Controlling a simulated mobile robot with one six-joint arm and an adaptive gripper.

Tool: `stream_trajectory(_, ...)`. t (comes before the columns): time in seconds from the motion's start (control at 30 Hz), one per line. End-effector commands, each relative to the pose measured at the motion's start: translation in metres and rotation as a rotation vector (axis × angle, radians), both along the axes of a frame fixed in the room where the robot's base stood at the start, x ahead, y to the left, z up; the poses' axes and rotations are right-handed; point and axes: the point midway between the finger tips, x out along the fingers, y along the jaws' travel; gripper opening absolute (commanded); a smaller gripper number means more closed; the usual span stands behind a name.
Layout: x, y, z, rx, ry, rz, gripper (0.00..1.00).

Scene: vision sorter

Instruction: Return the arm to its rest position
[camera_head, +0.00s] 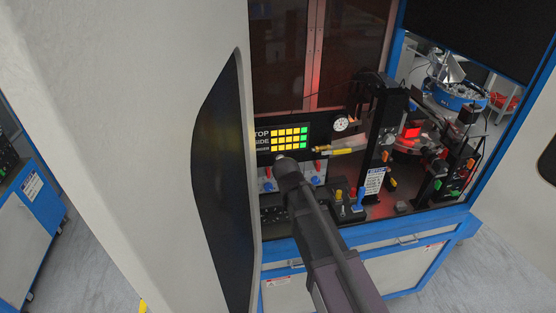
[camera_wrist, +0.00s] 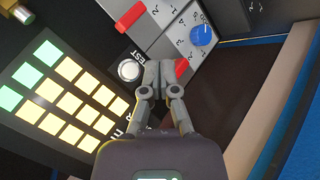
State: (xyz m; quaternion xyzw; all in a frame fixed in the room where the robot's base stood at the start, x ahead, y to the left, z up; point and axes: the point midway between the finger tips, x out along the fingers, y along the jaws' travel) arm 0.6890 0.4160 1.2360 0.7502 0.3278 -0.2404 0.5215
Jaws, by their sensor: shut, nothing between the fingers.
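My arm reaches forward from the bottom of the head view into the blue-framed sorter cabinet. My gripper (camera_head: 281,160) is in front of the lower edge of the lit panel (camera_head: 289,138). In the wrist view my gripper (camera_wrist: 158,68) is shut, with its fingertips together and nothing between them. The fingertips are close to a round silver button (camera_wrist: 129,70) and a red switch (camera_wrist: 182,67). I cannot tell whether they touch either one.
Yellow and green lit squares (camera_wrist: 73,92) fill the panel beside the gripper. A blue knob (camera_wrist: 202,35) and another red switch (camera_wrist: 130,17) are close by. A black post (camera_head: 384,130) and a pressure gauge (camera_head: 341,123) stand right of the arm.

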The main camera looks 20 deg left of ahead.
Motion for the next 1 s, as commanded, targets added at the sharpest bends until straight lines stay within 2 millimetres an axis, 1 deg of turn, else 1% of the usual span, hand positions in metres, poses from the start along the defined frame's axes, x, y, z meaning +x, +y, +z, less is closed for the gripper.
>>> stream_trajectory(0.67, 0.000, 0.000, 0.000, 0.000, 0.000, 0.000, 0.00)
stream_trajectory(0.77, 0.001, -0.007, -0.004, 0.003, 0.010, -0.015, 0.00)
stream_trajectory(0.87, 0.001, -0.022, -0.012, 0.009, 0.033, -0.050, 0.00)
stream_trajectory(0.97, 0.002, -0.046, -0.024, 0.020, 0.072, -0.108, 0.00)
stream_trajectory(1.0, 0.002, -0.059, -0.030, 0.026, 0.093, -0.140, 0.00)
